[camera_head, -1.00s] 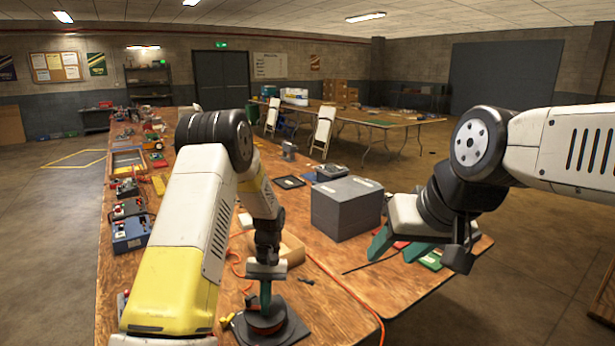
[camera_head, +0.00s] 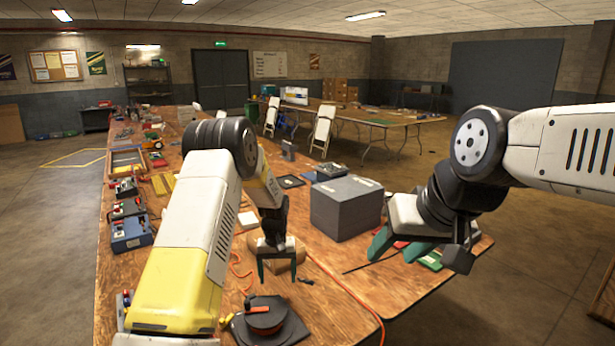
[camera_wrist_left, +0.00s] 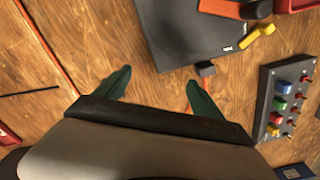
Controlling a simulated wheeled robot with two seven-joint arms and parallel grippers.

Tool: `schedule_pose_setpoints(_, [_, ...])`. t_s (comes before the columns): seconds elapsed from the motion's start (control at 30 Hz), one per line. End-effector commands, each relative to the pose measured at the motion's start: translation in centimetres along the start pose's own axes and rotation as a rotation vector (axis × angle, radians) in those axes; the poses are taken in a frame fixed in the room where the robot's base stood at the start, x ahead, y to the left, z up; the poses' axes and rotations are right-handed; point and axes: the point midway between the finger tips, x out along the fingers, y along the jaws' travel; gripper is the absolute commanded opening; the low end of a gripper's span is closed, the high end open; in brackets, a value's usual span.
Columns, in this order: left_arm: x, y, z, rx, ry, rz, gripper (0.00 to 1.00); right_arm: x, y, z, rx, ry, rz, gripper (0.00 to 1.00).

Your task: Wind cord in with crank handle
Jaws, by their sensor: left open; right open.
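The cord reel (camera_head: 265,320), a dark drum with a reddish-brown rim, sits on a dark square base plate (camera_head: 290,334) at the near edge of view. A short orange-red bar (camera_head: 257,309), probably the crank handle, lies across its top. In the left wrist view the base plate (camera_wrist_left: 180,35) and an orange bar (camera_wrist_left: 222,8) show at the top. My left gripper (camera_head: 277,274) is open and empty, above and beyond the reel, apart from it. Its green fingers (camera_wrist_left: 158,88) are spread over bare wood. My right gripper (camera_head: 398,250) is open and empty at the right table edge.
Orange cord (camera_head: 345,285) runs along the table. A grey box (camera_head: 346,207) stands between the arms. A blue switch box (camera_head: 131,233) and other devices line the left edge. A switch panel (camera_wrist_left: 285,100) with coloured buttons is right of my left gripper in the wrist view.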

Motion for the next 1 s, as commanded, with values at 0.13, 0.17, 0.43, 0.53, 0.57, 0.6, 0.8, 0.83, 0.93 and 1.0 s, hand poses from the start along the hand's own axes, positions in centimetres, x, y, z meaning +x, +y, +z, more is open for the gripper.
schedule_pose_setpoints(0.13, [0.1,0.0,0.1,0.000,-0.002,0.000,0.82,0.0,0.0,0.0,0.000,0.000,0.000,0.50])
schedule_pose_setpoints(0.17, [0.1,0.0,0.1,0.000,-0.002,0.000,0.82,0.0,0.0,0.0,0.000,0.000,0.000,0.50])
schedule_pose_setpoints(0.43, [-0.8,0.0,0.0,0.000,0.000,0.001,0.82,0.0,0.0,0.0,0.000,0.000,0.000,0.50])
schedule_pose_setpoints(0.53, [-1.6,0.0,0.0,0.000,0.000,0.001,0.82,0.0,0.0,0.0,0.000,0.000,0.000,0.50])
schedule_pose_setpoints(0.57, [-1.8,0.0,0.0,0.000,-0.001,0.001,0.82,0.0,0.0,0.0,0.000,0.000,0.000,0.50])
schedule_pose_setpoints(0.6, [-2.1,0.0,0.0,0.000,-0.001,0.000,0.82,0.0,0.0,0.0,0.000,0.000,0.000,0.50])
schedule_pose_setpoints(0.8, [-3.7,0.0,0.0,0.000,-0.001,0.000,0.82,0.0,0.0,0.0,0.000,0.000,0.000,0.50])
schedule_pose_setpoints(0.83, [-4.0,0.0,0.0,0.000,-0.001,0.000,0.82,0.0,0.0,0.0,0.000,0.000,0.000,0.50])
schedule_pose_setpoints(0.93, [-4.8,0.0,0.0,0.000,0.000,0.001,0.82,0.0,0.0,0.0,0.000,0.000,0.000,0.50])
schedule_pose_setpoints(1.0, [-5.3,0.0,0.0,0.000,-0.001,0.001,0.82,0.0,0.0,0.0,0.000,0.000,0.000,0.50])
